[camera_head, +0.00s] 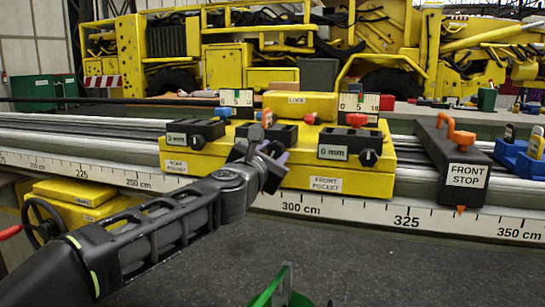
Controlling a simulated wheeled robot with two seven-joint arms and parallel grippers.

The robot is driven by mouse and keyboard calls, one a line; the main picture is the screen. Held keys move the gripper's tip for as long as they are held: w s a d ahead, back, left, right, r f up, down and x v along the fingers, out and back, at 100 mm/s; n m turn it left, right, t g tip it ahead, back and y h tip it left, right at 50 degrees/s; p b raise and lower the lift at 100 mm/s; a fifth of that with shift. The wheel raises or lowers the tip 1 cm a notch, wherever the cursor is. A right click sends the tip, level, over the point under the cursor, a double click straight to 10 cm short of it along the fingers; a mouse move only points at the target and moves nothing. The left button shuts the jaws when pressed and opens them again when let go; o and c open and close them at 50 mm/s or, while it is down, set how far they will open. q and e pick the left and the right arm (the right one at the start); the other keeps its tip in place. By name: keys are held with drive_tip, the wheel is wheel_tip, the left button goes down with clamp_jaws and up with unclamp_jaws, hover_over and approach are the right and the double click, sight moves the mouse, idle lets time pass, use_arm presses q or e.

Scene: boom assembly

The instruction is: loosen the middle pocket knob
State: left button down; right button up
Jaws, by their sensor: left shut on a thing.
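A yellow carriage (310,178) sits on the long rail and bears black pocket blocks. The left block (195,133) has a knob at its right and a "mm" readout. The right block (350,147) reads "0 mm" and has a black knob (369,157). The middle block (284,133) is partly covered by my left gripper (268,154), which is shut at its front. The middle knob is hidden behind the gripper's fingers, so the grip on it is only partly visible. My right gripper is not in view.
A black front stop (466,172) with an orange lever (452,131) stands right of the carriage. A scale (360,213) runs along the rail's front. A green object (270,293) shows at the bottom edge. The dark surface in front is mostly clear.

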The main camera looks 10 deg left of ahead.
use_arm(q)
drive_tip(key=shift+f, duration=0.1)
idle(0.4)
drive_tip(key=c, duration=0.9)
unclamp_jaws()
drive_tip(key=s, duration=0.7)
drive_tip(key=shift+s+a, duration=0.2)
drive_tip(key=shift+s, duration=0.15)
